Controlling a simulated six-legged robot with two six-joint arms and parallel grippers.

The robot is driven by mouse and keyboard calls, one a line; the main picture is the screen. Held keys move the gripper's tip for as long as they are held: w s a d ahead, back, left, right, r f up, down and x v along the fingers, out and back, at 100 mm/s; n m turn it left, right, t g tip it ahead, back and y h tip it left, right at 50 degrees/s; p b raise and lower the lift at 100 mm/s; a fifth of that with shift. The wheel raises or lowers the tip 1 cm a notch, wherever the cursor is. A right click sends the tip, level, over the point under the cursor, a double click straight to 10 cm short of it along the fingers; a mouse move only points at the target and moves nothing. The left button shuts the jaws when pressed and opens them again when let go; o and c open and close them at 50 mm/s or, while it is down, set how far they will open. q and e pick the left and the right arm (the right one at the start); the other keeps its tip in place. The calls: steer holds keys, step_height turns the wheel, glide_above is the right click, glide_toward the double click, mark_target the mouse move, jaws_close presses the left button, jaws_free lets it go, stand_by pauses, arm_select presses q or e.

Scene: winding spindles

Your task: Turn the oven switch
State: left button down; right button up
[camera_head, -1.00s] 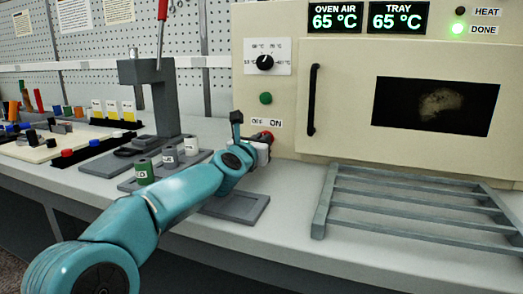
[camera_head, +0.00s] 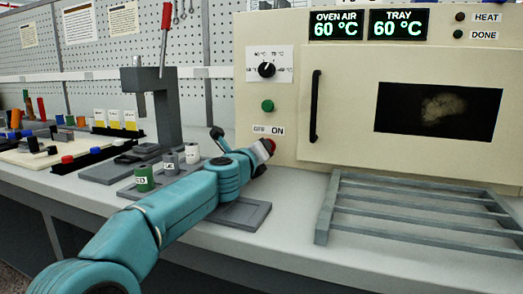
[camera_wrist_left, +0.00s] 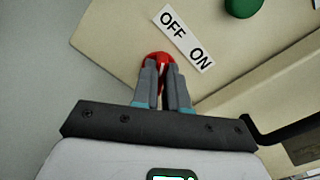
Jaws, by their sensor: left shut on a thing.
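The oven (camera_head: 345,165) is a cream box with a dark window. Its red switch (camera_head: 272,143) sits low on the left of the front, just under the OFF/ON label (camera_head: 270,130). My left gripper (camera_head: 267,149) reaches it from the left. In the left wrist view, the two grey fingers (camera_wrist_left: 162,80) are shut on the red switch (camera_wrist_left: 156,57), with the label (camera_wrist_left: 187,40) just beyond. The fingers cover most of the switch, and I cannot tell its exact position. My right gripper is not in view.
Above the switch are a green button (camera_head: 267,105) and a black dial (camera_head: 266,70). Both displays (camera_head: 370,24) read 60 °C; the HEAT and DONE lamps are dark. A grey slatted rack (camera_head: 325,215) lies at the right. Small labelled spools (camera_head: 144,180) stand left of my arm.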

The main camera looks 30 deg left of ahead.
arm_select(q)
steer(key=shift+r, duration=0.1)
stand_by(0.3)
steer(key=c, duration=1.2)
jaws_free()
steer(key=shift+o, duration=0.2)
steer(key=shift+s, duration=0.1)
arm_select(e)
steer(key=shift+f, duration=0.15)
arm_select(q)
steer(key=b+v, duration=0.3)
steer(key=v, duration=1.3)
steer(key=shift+s, duration=0.1)
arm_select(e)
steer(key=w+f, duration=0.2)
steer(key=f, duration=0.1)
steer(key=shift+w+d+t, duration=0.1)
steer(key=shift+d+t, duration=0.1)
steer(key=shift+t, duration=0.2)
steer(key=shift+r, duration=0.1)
